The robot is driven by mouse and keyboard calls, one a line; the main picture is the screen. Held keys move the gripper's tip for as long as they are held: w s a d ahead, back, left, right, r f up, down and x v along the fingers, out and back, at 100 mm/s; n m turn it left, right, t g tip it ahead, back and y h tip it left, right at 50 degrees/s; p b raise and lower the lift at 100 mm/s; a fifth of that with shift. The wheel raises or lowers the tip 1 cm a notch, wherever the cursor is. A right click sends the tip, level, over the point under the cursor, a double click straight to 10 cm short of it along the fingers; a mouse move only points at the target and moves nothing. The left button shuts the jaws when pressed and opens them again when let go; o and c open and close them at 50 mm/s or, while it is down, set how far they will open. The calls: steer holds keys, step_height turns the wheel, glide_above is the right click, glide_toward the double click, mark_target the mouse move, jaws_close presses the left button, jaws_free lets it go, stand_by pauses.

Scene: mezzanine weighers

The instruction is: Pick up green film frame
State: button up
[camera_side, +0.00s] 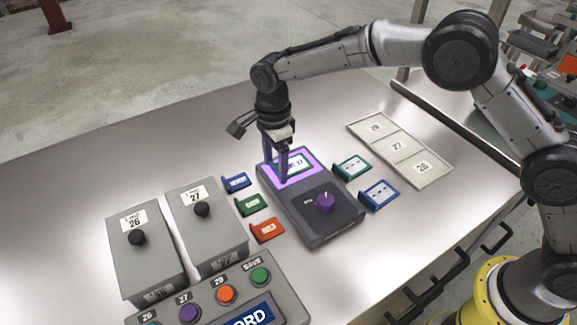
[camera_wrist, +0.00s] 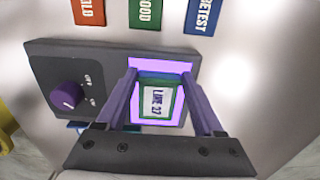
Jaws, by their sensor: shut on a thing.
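The green film frame (camera_wrist: 143,82) holds a white label reading LINE 27. It lies over the lit purple panel (camera_wrist: 170,66) of a dark light box between my fingers. In the side view the frame (camera_side: 302,161) is partly hidden by my fingers. My gripper (camera_wrist: 159,74) points down with its purple fingers on either side of the frame, shut on it; in the side view my gripper (camera_side: 277,172) is over the panel. I cannot tell whether the frame touches the panel or hangs just above it.
The light box (camera_side: 335,222) has a purple knob. Another green frame (camera_side: 341,171) and a blue one (camera_side: 369,203) lie to its right, before a tray (camera_side: 440,178) marked 29, 27, 26. Coloured tags, grey boxes (camera_side: 210,240) and a button panel (camera_side: 210,312) stand left.

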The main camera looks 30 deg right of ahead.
steer(key=shift+c, duration=1.1)
steer(key=shift+r, duration=0.1)
